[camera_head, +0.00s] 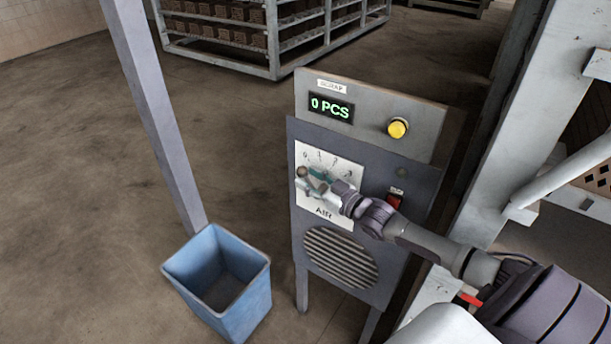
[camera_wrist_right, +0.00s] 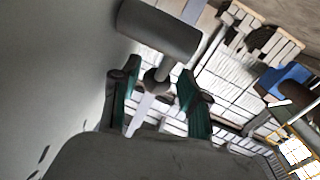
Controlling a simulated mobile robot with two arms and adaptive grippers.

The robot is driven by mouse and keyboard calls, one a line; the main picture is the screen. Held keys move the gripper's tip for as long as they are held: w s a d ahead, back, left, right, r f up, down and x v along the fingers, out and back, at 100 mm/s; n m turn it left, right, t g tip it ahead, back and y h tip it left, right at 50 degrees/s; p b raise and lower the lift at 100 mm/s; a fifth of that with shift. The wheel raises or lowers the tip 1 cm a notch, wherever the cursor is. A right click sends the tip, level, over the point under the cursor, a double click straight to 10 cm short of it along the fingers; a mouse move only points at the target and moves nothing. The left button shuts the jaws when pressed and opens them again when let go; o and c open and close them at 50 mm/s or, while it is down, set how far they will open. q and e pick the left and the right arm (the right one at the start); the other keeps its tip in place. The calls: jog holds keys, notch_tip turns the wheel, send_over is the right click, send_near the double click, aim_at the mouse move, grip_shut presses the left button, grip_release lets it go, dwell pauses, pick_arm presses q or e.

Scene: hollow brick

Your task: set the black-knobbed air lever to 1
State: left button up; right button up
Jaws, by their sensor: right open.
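The air lever's dark knob (camera_head: 302,172) shows at the left of the white dial plate (camera_head: 335,208), just below the 0 mark. In the right wrist view the knob (camera_wrist_right: 160,30) is a dark cylinder at the end of a pale stem with a dark ball. My right gripper (camera_head: 317,182) is in front of the plate beside the knob and partly covers the lever. In the wrist view its green fingers (camera_wrist_right: 158,98) stand open on both sides of the stem, with gaps, and the knob lies beyond the tips. My left gripper is out of view.
The grey cabinet bears a 0 PCS display (camera_head: 331,107), a yellow button (camera_head: 398,128), a red switch (camera_head: 394,202) and a round vent (camera_head: 341,258). A blue bin (camera_head: 252,301) stands at its left by a grey post (camera_head: 160,120). A brick rack (camera_head: 275,45) is behind.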

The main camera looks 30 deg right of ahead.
jog(key=shift+x, duration=0.85)
grip_shut()
